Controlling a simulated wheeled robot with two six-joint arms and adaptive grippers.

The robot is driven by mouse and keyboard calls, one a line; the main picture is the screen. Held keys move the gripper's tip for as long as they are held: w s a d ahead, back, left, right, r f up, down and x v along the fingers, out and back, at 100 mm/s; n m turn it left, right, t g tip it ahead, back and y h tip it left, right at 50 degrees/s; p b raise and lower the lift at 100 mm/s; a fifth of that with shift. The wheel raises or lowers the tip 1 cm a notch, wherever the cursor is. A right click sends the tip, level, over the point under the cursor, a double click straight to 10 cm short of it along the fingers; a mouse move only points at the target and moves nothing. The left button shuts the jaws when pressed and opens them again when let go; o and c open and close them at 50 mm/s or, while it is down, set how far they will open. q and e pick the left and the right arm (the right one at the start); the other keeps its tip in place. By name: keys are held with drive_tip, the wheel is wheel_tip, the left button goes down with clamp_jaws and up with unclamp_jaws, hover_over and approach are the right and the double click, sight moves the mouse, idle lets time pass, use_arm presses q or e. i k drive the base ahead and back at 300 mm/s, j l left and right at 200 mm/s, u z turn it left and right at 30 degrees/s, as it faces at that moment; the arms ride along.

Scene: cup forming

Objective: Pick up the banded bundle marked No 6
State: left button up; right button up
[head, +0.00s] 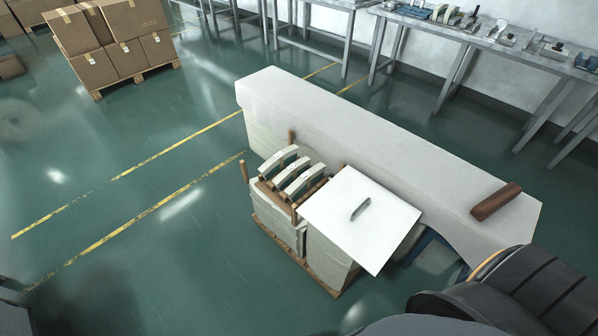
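Several pale curved bundles (279,161) with small light labels stand side by side in the head view. They rest on a wooden rack (264,189) on top of a pale stack (272,212) on a pallet. The number marks on the labels are too small to read, so I cannot tell which bundle is No 6. Neither of my grippers is in view; only dark rounded parts of my own body show at the lower right, apart from the bundles.
Wooden posts (244,171) rise around the bundles. A white square board with a grey handle (361,209) lies beside them. A long white block (380,146) stands behind, with a brown bar (496,201) on it. Boxes (117,42) stand at upper left. Floor at left is clear.

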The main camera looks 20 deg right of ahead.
sight(309, 178)
drive_tip(key=z, duration=0.4)
drive_tip(key=i+j+z, duration=0.4)
drive_tip(key=z, duration=0.2)
drive_tip(key=i+j+z, duration=0.1)
drive_tip(key=j+z, duration=0.25)
drive_tip(key=i+j+z, duration=0.1)
drive_tip(key=j+z, duration=0.2)
drive_tip(key=j, duration=0.15)
